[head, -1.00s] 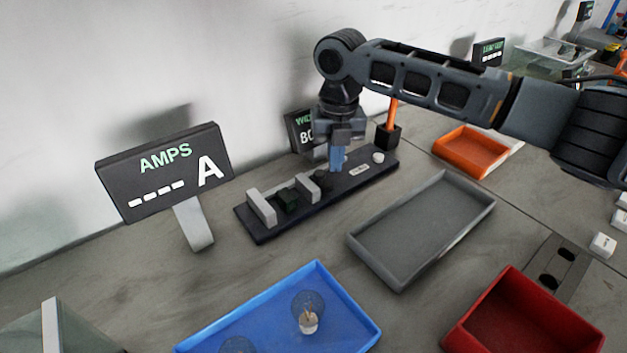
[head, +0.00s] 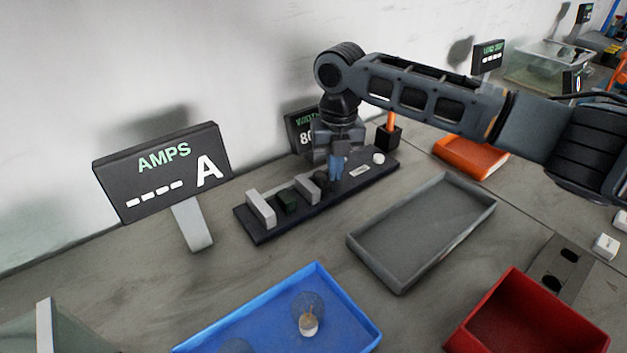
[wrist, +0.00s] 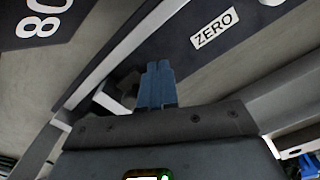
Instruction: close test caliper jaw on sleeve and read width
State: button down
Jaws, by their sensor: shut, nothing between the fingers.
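The caliper base (head: 262,233) is a dark bar on the bench with a light fixed jaw (head: 261,207) at its left and a second light jaw (head: 307,188) to the right. A dark green sleeve (head: 286,201) sits between them; I cannot tell whether both jaws touch it. My gripper (head: 336,168), with blue fingers, is shut and empty over the bar, just right of the second jaw. In the wrist view its fingertips (wrist: 158,72) are together, near a dark knob (wrist: 130,82). The width display (head: 303,130) behind is partly hidden by my arm; "80" shows in the wrist view (wrist: 42,25).
The ZERO label (head: 359,171) and a white button (head: 378,158) are at the bar's right end. An AMPS display (head: 165,170) stands left.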

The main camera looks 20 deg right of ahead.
aim_at(316, 175)
jog(key=shift+a, duration=0.1)
jog(key=shift+s+a+p, duration=0.35)
jog(key=shift+a, duration=0.6)
jog(key=shift+s+a+p, duration=0.3)
jog(key=shift+a+p, duration=0.1)
jog(key=shift+a, duration=0.55)
jog(key=shift+s+a+p, duration=0.35)
jog(key=shift+a, duration=0.7)
jog(key=shift+w+d, duration=0.25)
jog(key=shift+d, duration=0.5)
jog(key=shift+r+p, duration=2.8)
jog(key=shift+r, duration=0.75)
jog(key=shift+f, duration=0.1)
